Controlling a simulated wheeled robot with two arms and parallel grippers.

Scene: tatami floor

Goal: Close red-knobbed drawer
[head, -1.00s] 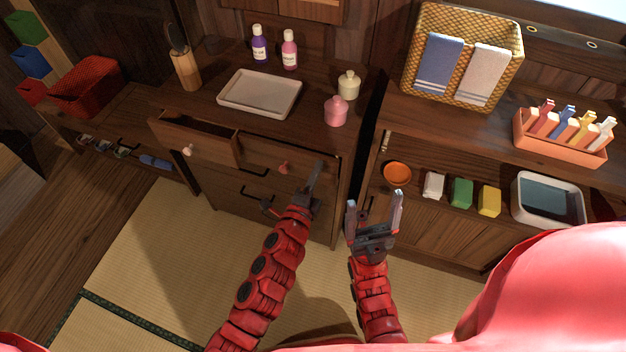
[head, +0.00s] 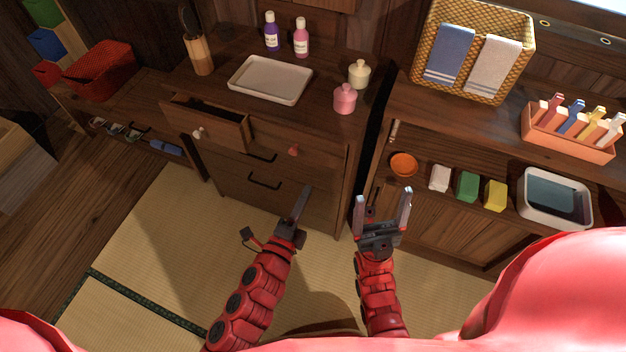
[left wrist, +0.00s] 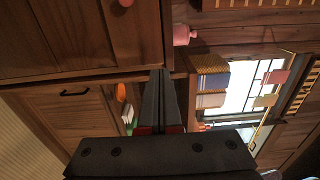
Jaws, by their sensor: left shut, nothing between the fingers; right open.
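The red-knobbed drawer (head: 318,154) is the upper right drawer of the dark wooden cabinet. Its front looks flush with the cabinet, and its red knob (head: 293,150) is in plain view. The knob also shows at the top edge of the left wrist view (left wrist: 127,3). My left gripper (head: 304,192) is shut and empty, in front of the cabinet, below and apart from the knob. Its fingers also show shut in the left wrist view (left wrist: 160,98). My right gripper (head: 384,200) is open and empty, to the right of the left one.
The neighbouring drawer with a white knob (head: 197,133) stands pulled out at the left. A tray (head: 270,94), a pink jar (head: 344,100) and bottles stand on the cabinet top. A shelf unit at the right holds an orange dish (head: 403,164) and coloured blocks. Tatami floor is clear in front.

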